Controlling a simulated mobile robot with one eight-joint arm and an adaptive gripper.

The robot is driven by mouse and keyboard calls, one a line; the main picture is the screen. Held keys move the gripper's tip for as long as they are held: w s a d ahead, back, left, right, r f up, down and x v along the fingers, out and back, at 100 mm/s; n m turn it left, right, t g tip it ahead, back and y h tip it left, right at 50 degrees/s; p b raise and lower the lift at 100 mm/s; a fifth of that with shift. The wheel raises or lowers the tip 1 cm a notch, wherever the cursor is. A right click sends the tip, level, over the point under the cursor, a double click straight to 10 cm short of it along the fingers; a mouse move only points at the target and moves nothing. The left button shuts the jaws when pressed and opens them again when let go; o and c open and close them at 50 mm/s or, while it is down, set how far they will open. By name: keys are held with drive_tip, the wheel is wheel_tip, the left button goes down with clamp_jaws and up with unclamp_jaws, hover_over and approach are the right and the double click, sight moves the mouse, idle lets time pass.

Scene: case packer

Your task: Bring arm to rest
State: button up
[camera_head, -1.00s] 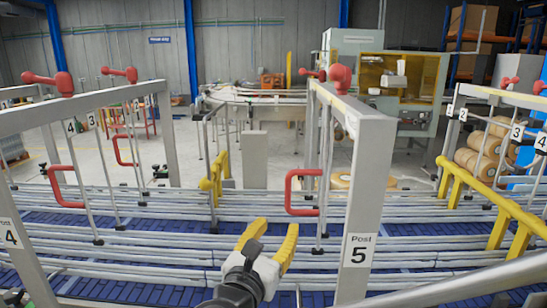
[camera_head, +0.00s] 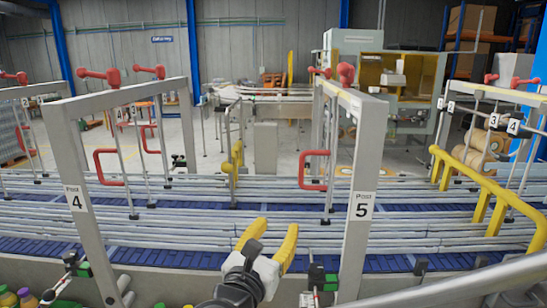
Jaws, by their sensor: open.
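My gripper (camera_head: 268,238) shows at the bottom middle in the head view. Its two yellow fingers are spread apart and point away from me, with nothing between them. The lower part of my arm is cut off by the bottom edge.
Grey guide rails (camera_head: 250,216) run across the conveyor. Red handles (camera_head: 314,170) hang from the post frames. A yellow rail (camera_head: 489,193) stands at the right. Bottles (camera_head: 28,298) show at the lower left. A machine (camera_head: 385,90) stands behind, with open floor before it.

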drive_tip(key=s+d+f+m+g+y+b, duration=0.1)
drive_tip(key=s+d+f+m+g+b, duration=0.25)
drive_tip(key=d+f+m+b, duration=0.65)
drive_tip(key=s+d+f+m+g+b, duration=0.3)
drive_tip(key=d+f+m+g, duration=0.35)
drive_tip(key=f, duration=0.65)
drive_tip(key=s+d+f+m+y+b, duration=0.2)
drive_tip(key=s+f+m+y+b, duration=0.2)
drive_tip(key=s+f+m+b, duration=0.4)
wheel_tip(320, 180, down, 3)
drive_tip(key=s+m, duration=0.1)
drive_tip(key=m, duration=0.6)
drive_tip(key=shift+s+f+m+y, duration=0.15)
drive_tip(key=shift+s+m+y, duration=0.1)
drive_tip(key=shift+m+y, duration=0.15)
drive_tip(key=shift+c, duration=0.5)
